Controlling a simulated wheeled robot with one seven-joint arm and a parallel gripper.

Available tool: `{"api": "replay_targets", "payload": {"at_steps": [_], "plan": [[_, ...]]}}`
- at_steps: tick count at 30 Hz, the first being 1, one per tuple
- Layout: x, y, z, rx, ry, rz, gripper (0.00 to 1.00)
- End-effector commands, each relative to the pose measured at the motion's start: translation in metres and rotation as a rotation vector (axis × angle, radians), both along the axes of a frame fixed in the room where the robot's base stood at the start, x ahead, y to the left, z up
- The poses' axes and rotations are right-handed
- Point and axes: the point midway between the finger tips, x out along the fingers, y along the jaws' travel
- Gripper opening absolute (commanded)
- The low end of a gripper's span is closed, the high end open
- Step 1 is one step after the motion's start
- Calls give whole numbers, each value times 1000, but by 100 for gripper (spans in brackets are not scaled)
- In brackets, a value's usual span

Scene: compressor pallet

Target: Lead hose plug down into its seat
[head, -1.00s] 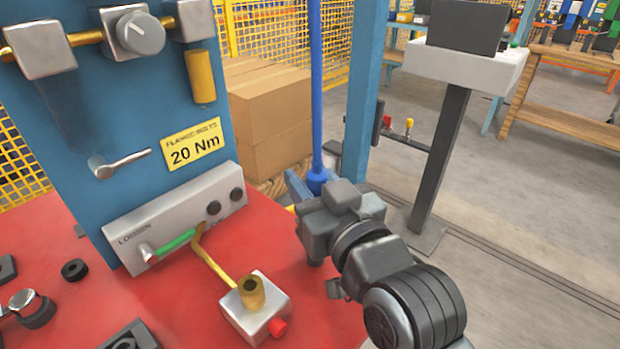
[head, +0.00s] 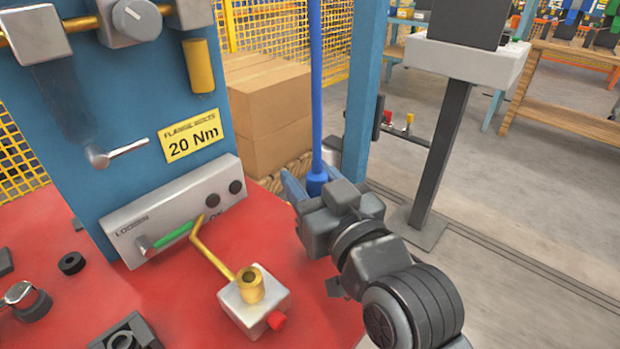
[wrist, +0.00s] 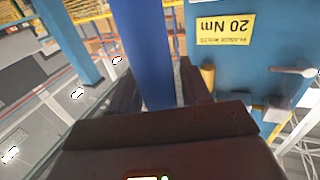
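The blue hose (head: 316,90) hangs straight down from above. Its wider blue plug end (head: 316,183) is at my gripper (head: 313,197), beyond the red table's right edge. In the wrist view the blue hose or plug (wrist: 152,50) runs between my dark fingers (wrist: 160,95), which appear closed on it. The plug's lower tip is hidden by my gripper. The brass seat (head: 250,284), a short upright open tube, stands on a silver block (head: 245,308) with a red knob on the red table. The plug is apart from the seat, behind it and to the right.
A blue panel (head: 110,110) with a "20 Nm" sign (head: 191,135) rises behind the table. A blue post (head: 365,100) and cardboard boxes (head: 270,110) stand behind the hose. The table right of the seat is clear.

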Motion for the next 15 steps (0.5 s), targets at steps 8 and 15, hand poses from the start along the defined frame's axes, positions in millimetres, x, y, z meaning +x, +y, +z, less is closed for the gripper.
{"api": "replay_targets", "payload": {"at_steps": [8, 15], "plan": [[0, 0, 0, 0, 0, 0, 65], [-5, -3, -1, 0, 1, 0, 65]]}}
